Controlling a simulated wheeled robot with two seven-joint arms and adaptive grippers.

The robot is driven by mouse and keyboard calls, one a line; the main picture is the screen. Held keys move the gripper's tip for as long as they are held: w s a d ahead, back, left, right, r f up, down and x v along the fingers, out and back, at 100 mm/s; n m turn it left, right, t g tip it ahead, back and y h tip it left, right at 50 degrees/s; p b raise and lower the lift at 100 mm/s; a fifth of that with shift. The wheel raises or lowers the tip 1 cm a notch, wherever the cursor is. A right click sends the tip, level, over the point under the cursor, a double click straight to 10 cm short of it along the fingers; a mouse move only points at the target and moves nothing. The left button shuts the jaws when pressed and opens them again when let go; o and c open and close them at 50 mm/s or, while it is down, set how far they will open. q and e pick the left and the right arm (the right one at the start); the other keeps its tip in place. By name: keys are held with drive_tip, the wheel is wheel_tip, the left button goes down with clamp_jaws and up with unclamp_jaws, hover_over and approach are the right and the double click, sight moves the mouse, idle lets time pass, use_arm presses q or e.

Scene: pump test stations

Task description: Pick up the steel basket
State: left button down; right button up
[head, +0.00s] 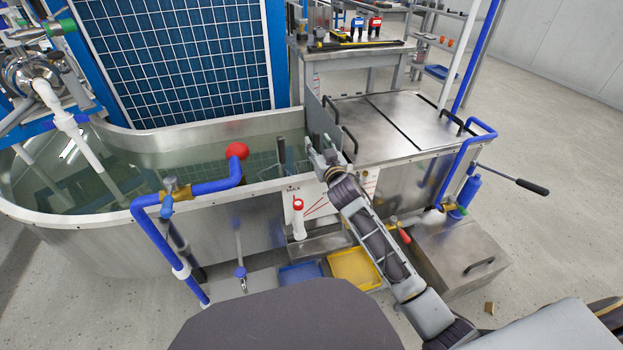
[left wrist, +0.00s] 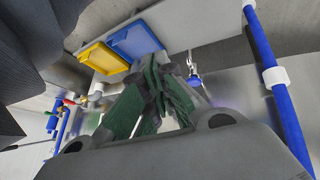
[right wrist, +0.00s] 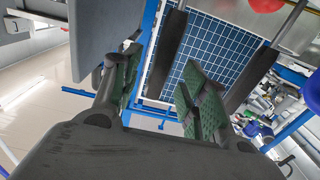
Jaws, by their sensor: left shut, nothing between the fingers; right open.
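I cannot make out the steel basket's body clearly. A greenish grid shows under the water of the steel tank (head: 90,245) in the head view, and it may be the basket or a reflection. A dark upright grip (head: 281,150) stands out of the water there. Two dark grips on thin steel rods, a left one (right wrist: 168,52) and a right one (right wrist: 249,78), show in the right wrist view beyond my fingers. My right gripper (head: 323,157) is open and empty at the tank's right end, beside the grip. My left gripper (left wrist: 160,90) is shut and empty, outside the head view.
A blue pipe (head: 217,186) with a red ball (head: 237,150) crosses the tank's front rim. A steel-topped bench (head: 385,140) with black handles adjoins on the right. Yellow (head: 355,268) and blue (head: 300,273) trays lie low in front. A blue-framed grid panel (head: 180,60) stands behind the tank.

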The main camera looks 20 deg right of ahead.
drive_tip(key=shift+w+b, duration=0.35)
drive_tip(key=shift+w, duration=1.25)
use_arm(q)
drive_tip(key=f, duration=0.3)
drive_tip(key=shift+s+d+f, duration=0.1)
drive_tip(key=shift+d, duration=0.2)
use_arm(e)
drive_tip(key=shift+w, duration=0.1)
drive_tip(key=shift+c, duration=0.3)
use_arm(q)
drive_tip(key=shift+r, duration=0.2)
use_arm(e)
clamp_jaws()
